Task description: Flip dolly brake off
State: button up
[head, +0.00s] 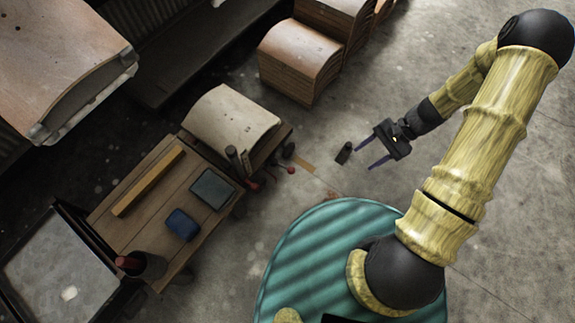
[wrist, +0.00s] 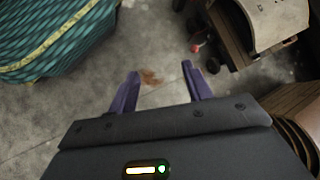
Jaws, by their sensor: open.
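A low wooden dolly (head: 283,134) carries a load with a curved beige top (head: 232,118). A lever with a red knob (head: 291,170) sticks out at its near right corner. A second red knob (head: 253,186) shows just left of it, by the table corner. I cannot tell for sure which one is the brake. In the wrist view one red knob (wrist: 196,48) shows beside the dolly (wrist: 228,42), beyond the right fingertip. My gripper (head: 364,159) is open and empty, right of the dolly and apart from the knobs. Its purple fingers also show in the wrist view (wrist: 159,72).
A wooden table (head: 150,214) with a yellow bar, a dark tablet, a blue item and a cup stands at left. Stacked brown loads (head: 299,62) are behind. The floor around my gripper is mostly clear.

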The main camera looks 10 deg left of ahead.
jog(key=s+d+r+n+t+h+p, duration=0.1)
jog(key=s+r+n+t+h+p, duration=0.1)
jog(key=r, duration=1.4)
jog(key=s+d+r+n+t+h+p, duration=0.1)
jog(key=r+n+t+h+p, duration=0.3)
jog(key=r, duration=1.2)
jog(key=s+t+h+p, duration=0.1)
jog(key=p, duration=0.2)
jog(key=shift+s+d+r+n+t, duration=0.2)
jog(key=shift+n+t, duration=0.1)
jog(key=shift+c, duration=0.4)
